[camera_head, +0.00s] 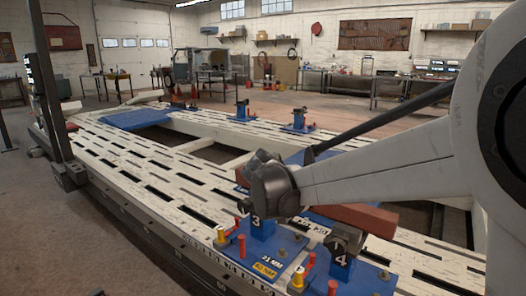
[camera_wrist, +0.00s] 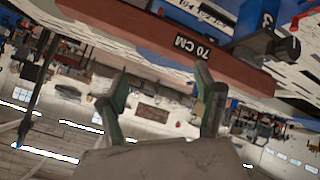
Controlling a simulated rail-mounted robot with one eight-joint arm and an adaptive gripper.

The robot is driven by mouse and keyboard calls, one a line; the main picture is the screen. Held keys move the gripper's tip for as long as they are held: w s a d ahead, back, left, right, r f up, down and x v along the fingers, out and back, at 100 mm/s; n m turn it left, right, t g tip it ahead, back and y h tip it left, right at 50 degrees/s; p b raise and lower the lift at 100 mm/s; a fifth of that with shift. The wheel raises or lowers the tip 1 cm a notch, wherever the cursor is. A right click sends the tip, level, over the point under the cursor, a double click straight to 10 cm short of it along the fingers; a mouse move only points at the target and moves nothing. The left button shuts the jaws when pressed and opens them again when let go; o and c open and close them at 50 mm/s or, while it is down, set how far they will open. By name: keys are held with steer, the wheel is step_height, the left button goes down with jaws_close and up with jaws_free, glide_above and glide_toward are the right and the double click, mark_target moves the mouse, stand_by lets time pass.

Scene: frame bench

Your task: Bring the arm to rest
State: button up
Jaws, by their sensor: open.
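My arm reaches in from the right in the head view, and my dark gripper (camera_head: 262,168) is over the slotted frame bench (camera_head: 150,165). Its fingers are hard to make out there. In the wrist view, which is upside down, my gripper (camera_wrist: 161,73) has two greenish fingers standing wide apart with nothing between them. A red-brown beam (camera_head: 352,219) lies across the bench beside the clamps, partly hidden by my arm. In the wrist view the beam (camera_wrist: 150,38) carries a "70 CM" label and crosses beyond the fingertips.
Blue clamp stands marked 3 (camera_head: 257,226) and 4 (camera_head: 341,262) stand at the near edge, with red and yellow pins around them. Other blue stands (camera_head: 243,111) (camera_head: 299,121) are at the far side. A blue plate (camera_head: 135,119) lies far left.

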steer(key=s+d+r+y, duration=0.1)
steer(key=s+d, duration=0.2)
steer(key=s, duration=0.3)
steer(key=s+d+g+y, duration=0.1)
steer(key=s+d, duration=0.1)
steer(key=s, duration=0.3)
steer(key=s+d+r+y, duration=0.1)
steer(key=s+d, duration=0.2)
steer(key=s, duration=0.3)
steer(key=s+f+y, duration=0.2)
steer(key=s+f, duration=0.1)
steer(key=s, duration=0.6)
steer(key=s+f+y, duration=0.1)
steer(key=s+f, duration=0.1)
steer(key=s, duration=0.7)
step_height(320, 180, up, 18)
steer(key=p, duration=1.8)
steer(key=shift+s+d+n, duration=0.25)
steer(key=shift+d+n, duration=0.05)
steer(key=shift+n, duration=0.1)
